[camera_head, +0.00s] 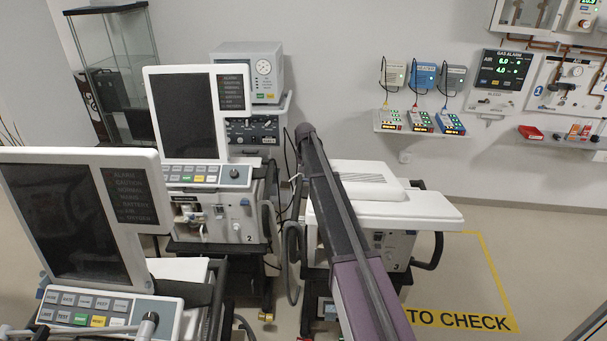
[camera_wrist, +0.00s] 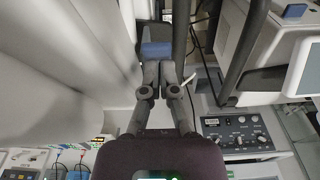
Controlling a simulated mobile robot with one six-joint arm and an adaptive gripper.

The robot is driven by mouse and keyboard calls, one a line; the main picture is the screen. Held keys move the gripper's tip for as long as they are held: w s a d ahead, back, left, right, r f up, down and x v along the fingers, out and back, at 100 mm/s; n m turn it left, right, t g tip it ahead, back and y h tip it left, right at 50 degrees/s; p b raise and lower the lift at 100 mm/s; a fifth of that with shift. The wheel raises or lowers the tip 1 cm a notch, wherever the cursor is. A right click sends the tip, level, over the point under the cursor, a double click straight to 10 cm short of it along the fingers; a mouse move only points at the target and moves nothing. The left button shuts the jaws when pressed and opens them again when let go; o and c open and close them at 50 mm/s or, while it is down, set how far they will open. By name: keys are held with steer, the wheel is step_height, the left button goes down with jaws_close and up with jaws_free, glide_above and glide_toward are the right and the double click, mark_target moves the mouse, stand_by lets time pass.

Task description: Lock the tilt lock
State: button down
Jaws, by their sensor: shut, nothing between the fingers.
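My gripper (camera_wrist: 157,66) shows in the wrist view with its two dark fingers together. A small blue block (camera_wrist: 156,49), possibly the tilt lock, is right at the fingertips, on or beside a dark upright bar. I cannot tell whether the fingers touch it, and it does not look gripped. In the head view my arm crosses in front of ventilator 3 (camera_head: 395,246), whose white top panel (camera_head: 390,205) lies almost flat. My gripper is hidden in that view. Which position the lock is in cannot be seen.
Ventilator 2 (camera_head: 210,222) stands left of my arm, with another ventilator (camera_head: 80,235) nearer at the left; both screens stand up. A dark handle loop (camera_head: 292,262) is close to my arm. Floor at right, by the yellow marking (camera_head: 490,275), is clear.

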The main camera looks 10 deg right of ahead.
steer(key=shift+s+a+f+b, duration=0.1)
steer(key=shift+s+f+b, duration=0.25)
steer(key=shift+s+f, duration=0.1)
steer(key=shift+w+r, duration=0.1)
steer(key=shift+r, duration=0.05)
steer(key=shift+r+p, duration=0.75)
steer(key=shift+p, duration=0.1)
steer(key=shift+r, duration=0.2)
steer(key=r+p, duration=0.1)
steer(key=p, duration=0.1)
steer(key=w+r+p, duration=0.1)
steer(key=r+p, duration=0.1)
steer(key=shift+w+d+r, duration=0.15)
steer(key=shift+d+r, duration=0.05)
steer(key=shift+r, duration=0.05)
steer(key=shift+r+p, duration=0.3)
step_height(320, 180, up, 9)
steer(key=s+p, duration=0.1)
steer(key=p, duration=0.8)
steer(key=shift+s+a, duration=0.2)
steer(key=shift+s, duration=0.2)
